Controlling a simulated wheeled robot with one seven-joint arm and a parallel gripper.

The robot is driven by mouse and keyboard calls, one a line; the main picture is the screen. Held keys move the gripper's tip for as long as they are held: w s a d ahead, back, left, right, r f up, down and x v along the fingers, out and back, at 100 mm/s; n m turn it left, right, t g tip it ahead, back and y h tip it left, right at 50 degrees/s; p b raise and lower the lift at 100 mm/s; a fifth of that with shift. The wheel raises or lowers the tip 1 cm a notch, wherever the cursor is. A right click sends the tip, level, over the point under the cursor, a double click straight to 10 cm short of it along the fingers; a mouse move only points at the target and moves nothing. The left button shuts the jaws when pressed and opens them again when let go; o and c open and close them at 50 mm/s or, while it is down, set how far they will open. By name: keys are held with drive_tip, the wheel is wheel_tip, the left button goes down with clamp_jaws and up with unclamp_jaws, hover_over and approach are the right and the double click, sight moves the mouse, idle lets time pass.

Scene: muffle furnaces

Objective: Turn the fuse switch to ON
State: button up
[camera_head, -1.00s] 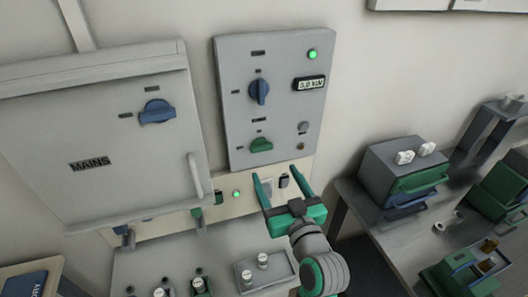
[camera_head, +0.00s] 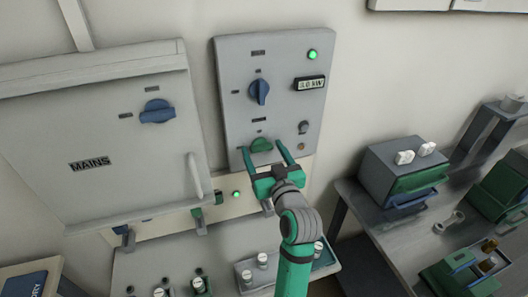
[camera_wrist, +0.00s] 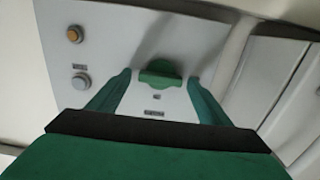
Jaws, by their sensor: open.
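A green rotary switch (camera_head: 261,145) sits low on the grey wall panel (camera_head: 230,60), with its handle roughly level; its label is too small to read. It also shows in the wrist view (camera_wrist: 160,73), beyond and between my fingers. My gripper (camera_head: 262,154) is open, with one finger on each side of the green switch and empty space between. I cannot tell whether the fingers touch it. A blue rotary switch (camera_head: 260,91) is higher on the same panel, its handle upright.
A lit green lamp (camera_head: 313,54) and a display (camera_head: 310,83) are on the panel. A grey MAINS cabinet (camera_head: 60,120) with a blue switch (camera_head: 157,111) and a handle (camera_head: 194,174) is at left. A bench (camera_head: 390,240) with several small items stands at right.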

drive_tip(key=c, duration=1)
drive_tip(key=shift+c, duration=0.2)
drive_tip(key=shift+m, duration=0.3)
drive_tip(key=m, duration=0.3)
drive_tip(key=shift+m, duration=0.3)
drive_tip(key=m, duration=0.4)
drive_tip(key=shift+d+f+m, duration=0.1)
drive_tip(key=shift+m, duration=0.2)
drive_tip(key=m, duration=0.4)
drive_tip(key=shift+m, duration=0.3)
drive_tip(key=shift+d+f+m, duration=0.1)
drive_tip(key=shift+f+m, duration=0.05)
drive_tip(key=shift+m, duration=2.15)
